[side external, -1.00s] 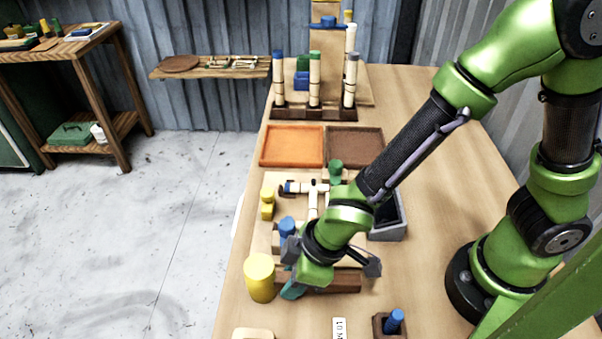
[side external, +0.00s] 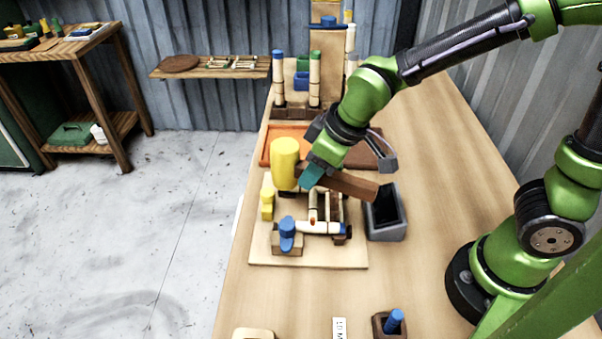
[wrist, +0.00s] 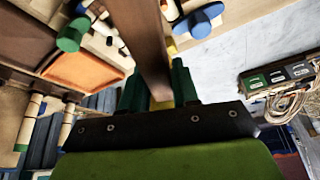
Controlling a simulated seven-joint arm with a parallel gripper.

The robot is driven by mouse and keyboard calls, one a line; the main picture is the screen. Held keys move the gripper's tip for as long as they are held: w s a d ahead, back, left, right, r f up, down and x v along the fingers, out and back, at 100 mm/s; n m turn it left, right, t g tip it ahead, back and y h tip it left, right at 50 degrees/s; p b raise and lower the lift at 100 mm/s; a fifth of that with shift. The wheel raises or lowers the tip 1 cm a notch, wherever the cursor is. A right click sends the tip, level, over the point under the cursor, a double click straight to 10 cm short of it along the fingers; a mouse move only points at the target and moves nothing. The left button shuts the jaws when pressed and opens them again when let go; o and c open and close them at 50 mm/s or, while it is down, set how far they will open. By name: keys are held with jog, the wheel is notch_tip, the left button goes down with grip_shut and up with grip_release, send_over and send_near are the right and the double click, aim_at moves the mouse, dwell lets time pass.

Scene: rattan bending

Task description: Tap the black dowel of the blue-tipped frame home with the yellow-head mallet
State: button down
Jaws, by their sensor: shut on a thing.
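My gripper (side external: 312,178) is shut on the brown handle (side external: 350,186) of the mallet. Its yellow head (side external: 285,163) points left, and the mallet hangs above the far part of the work board (side external: 300,261). In the wrist view the handle (wrist: 143,35) runs up from between my teal fingers (wrist: 158,88). The pale rattan frame (side external: 318,227) lies on the board below the mallet, with a dark blue tip (side external: 346,230) at its near right corner. The mallet and gripper hide its far part. I cannot make out the black dowel clearly.
A blue clamp (side external: 287,232) and a yellow block (side external: 267,203) stand on the board. A grey bin (side external: 388,225) is to its right. An orange tray (side external: 270,150) and a rack of tipped poles (side external: 295,112) are behind.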

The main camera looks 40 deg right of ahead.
jog(key=w+d+f, duration=0.1)
jog(key=d+f, duration=0.1)
jog(key=d, duration=0.6)
jog(key=shift+d+f, duration=0.25)
jog(key=shift+d, duration=0.1)
dwell(0.8)
jog(key=shift+w, duration=0.1)
jog(key=shift+f, duration=1.85)
jog(key=shift+r, duration=0.1)
jog(key=shift+r, duration=1.7)
jog(key=shift+f, duration=0.15)
jog(key=shift+f, duration=0.2)
